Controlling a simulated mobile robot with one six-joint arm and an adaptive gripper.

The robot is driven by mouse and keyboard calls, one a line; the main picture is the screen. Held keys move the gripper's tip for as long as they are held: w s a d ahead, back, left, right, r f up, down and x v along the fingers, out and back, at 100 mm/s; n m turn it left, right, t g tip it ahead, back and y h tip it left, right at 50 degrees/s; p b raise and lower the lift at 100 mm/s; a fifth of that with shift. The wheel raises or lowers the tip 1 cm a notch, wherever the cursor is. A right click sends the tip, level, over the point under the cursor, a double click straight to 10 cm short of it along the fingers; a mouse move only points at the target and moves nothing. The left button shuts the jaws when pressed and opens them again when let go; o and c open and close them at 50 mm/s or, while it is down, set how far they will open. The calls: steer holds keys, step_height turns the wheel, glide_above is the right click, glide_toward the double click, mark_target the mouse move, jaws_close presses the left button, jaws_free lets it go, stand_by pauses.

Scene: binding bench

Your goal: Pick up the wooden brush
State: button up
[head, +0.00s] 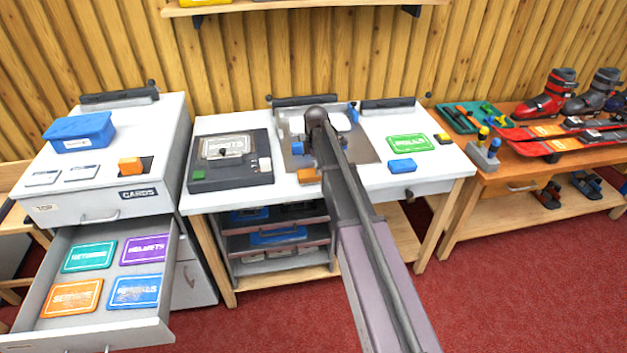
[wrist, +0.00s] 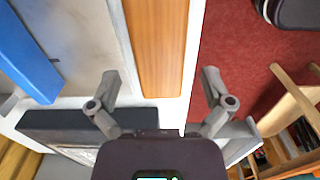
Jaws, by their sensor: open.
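The wooden brush (wrist: 157,45) shows in the wrist view as a long orange-brown wooden piece, running down from the top edge at the bench's edge. Its near end lies between my gripper's (wrist: 160,85) two fingers in the picture. The fingers are spread wide, one on each side, with gaps between them and the wood. I cannot tell their height above it, and no bristles show. In the head view a small orange-brown piece (head: 308,175), apparently the brush, shows at the front of the white bench, left of my arm. My arm hides the gripper there.
On the white bench (head: 440,168) are a dark box (head: 230,172), a grey metal plate (head: 365,150), a green card (head: 407,143) and a blue block (head: 402,166). At left a drawer (head: 95,338) stands open with several cards. A blue object (wrist: 25,55) lies left of the brush in the wrist view.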

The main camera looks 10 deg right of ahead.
steer(key=shift+f+b, duration=1.45)
steer(key=shift+f, duration=0.3)
steer(key=c, duration=1.1)
